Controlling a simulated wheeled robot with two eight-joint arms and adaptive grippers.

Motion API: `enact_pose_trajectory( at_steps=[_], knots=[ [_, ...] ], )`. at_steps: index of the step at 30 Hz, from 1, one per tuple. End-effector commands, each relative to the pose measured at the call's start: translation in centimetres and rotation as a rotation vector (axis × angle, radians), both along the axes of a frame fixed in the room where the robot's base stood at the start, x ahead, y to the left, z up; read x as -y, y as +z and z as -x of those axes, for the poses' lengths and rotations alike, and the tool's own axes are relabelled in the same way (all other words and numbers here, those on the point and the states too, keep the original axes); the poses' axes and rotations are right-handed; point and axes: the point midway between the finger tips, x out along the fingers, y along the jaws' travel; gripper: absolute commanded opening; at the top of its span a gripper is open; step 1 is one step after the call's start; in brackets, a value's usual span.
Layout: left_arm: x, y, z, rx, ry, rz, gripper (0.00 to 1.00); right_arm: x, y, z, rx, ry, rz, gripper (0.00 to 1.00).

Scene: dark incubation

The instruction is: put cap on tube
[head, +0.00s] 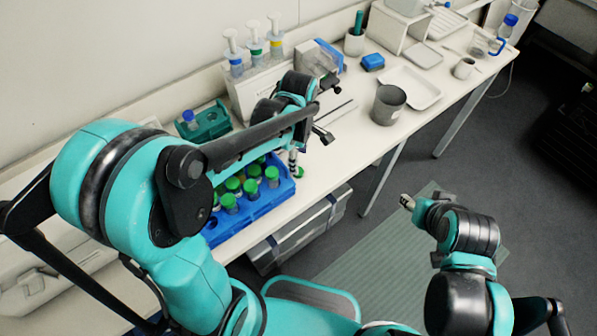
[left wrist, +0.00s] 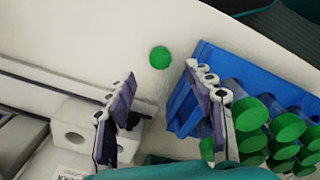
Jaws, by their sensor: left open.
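A loose green cap (left wrist: 160,57) lies on the white bench beside the blue rack. It shows in the head view (head: 299,172) just past the rack's right corner. My left gripper (left wrist: 165,105) is open, its two fingers apart with nothing between them, and the cap is beyond the fingertips. In the head view, part of my left gripper (head: 293,161) hangs over the rack's corner. Several green-capped tubes (head: 252,188) stand in the blue rack (head: 262,207); my left arm hides part of it. I cannot make out an uncapped tube. My right gripper (head: 407,202) is away from the bench, over the floor.
A teal rack (head: 212,122) with a blue-capped tube stands behind my left arm. Pipettes (head: 254,42) stand against the wall. A grey cup (head: 388,104) and a white tray (head: 425,92) stand farther along the bench. The bench (head: 345,140) is clear between the cap and the cup.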

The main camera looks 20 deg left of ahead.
Motion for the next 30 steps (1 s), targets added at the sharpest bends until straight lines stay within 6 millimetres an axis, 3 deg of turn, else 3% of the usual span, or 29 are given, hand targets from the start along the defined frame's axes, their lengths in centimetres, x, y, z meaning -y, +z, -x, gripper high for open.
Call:
enact_pose_trajectory(
  at_steps=[5,16,29,30],
  knots=[
    [0.0,-0.3,0.0,0.000,0.000,0.000,0.54,0.0,-0.1,0.0,0.000,0.000,0.000,0.45],
    [0.0,-5.6,0.0,0.000,0.000,0.000,0.54,0.0,-2.0,0.0,0.000,0.000,0.000,0.45],
    [0.0,-6.0,0.0,0.000,0.000,0.000,0.54,0.0,-2.0,0.0,0.000,0.000,0.000,0.45],
    [0.0,-6.0,0.0,0.000,0.000,0.000,0.44,0.0,-2.0,0.0,0.000,0.000,0.000,0.45]
  ],
)
